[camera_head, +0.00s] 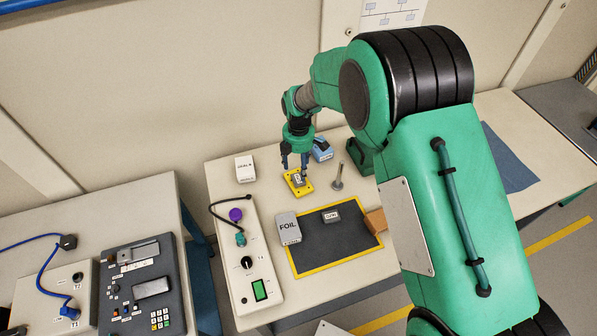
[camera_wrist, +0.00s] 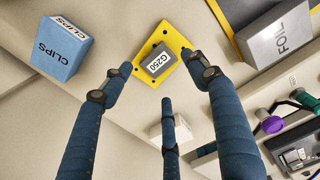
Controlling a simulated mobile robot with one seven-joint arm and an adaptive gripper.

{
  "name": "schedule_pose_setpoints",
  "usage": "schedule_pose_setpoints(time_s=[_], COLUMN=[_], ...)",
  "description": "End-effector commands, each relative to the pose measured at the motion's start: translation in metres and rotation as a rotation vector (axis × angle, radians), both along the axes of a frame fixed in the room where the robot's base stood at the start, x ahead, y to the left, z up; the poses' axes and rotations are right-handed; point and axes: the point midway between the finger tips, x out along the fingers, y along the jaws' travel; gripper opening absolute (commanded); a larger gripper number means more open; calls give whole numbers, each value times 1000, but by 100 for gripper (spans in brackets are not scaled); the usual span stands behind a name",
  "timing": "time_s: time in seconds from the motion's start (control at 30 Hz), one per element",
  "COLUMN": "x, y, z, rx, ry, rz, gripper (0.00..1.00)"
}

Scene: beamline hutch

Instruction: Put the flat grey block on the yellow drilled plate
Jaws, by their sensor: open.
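A grey block labelled G-250 (camera_wrist: 158,64) lies on the yellow drilled plate (camera_wrist: 146,49), near its middle. In the head view the block (camera_head: 298,179) also shows on the plate (camera_head: 304,192), below my gripper. My gripper (camera_head: 295,160) points down over them. In the wrist view my gripper (camera_wrist: 156,66) has its fingers spread apart, with the block visible between and beyond the tips and nothing held. A second small grey block (camera_head: 331,216) with a label lies on the dark yellow-edged mat; its label is too small to read surely.
A blue CLIPS box (camera_head: 322,149) stands just behind the plate, and a small metal post (camera_head: 337,178) stands to its right. A FOIL box (camera_head: 287,228) stands at the mat's (camera_head: 335,246) left edge. A white box (camera_head: 245,168) and a control box (camera_head: 246,265) are left.

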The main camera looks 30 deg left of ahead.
Motion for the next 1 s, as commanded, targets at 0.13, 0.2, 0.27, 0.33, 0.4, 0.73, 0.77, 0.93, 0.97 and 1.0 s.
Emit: schedule_pose_setpoints(time_s=[0.13, 0.2, 0.27, 0.33, 0.4, 0.73, 0.77, 0.93, 0.97, 1.0], x=[0, 0, 0, 0, 0, 0, 0, 0, 0, 0], y=[0, 0, 0, 0, 0, 0, 0, 0, 0, 0], z=[26, 35, 41, 47, 51, 55, 55, 54, 54, 54], rx=[1, 1, 1, 0, 0, 0, 0, 0, 0, 0], ry=[-1, -1, -1, 0, 0, 0, 0, 0, 0, 0], rz=[0, 0, 0, 0, 0, 0, 0, 0, 0, 0], gripper=[59, 59, 59, 59, 59, 59, 59, 59, 59, 59])
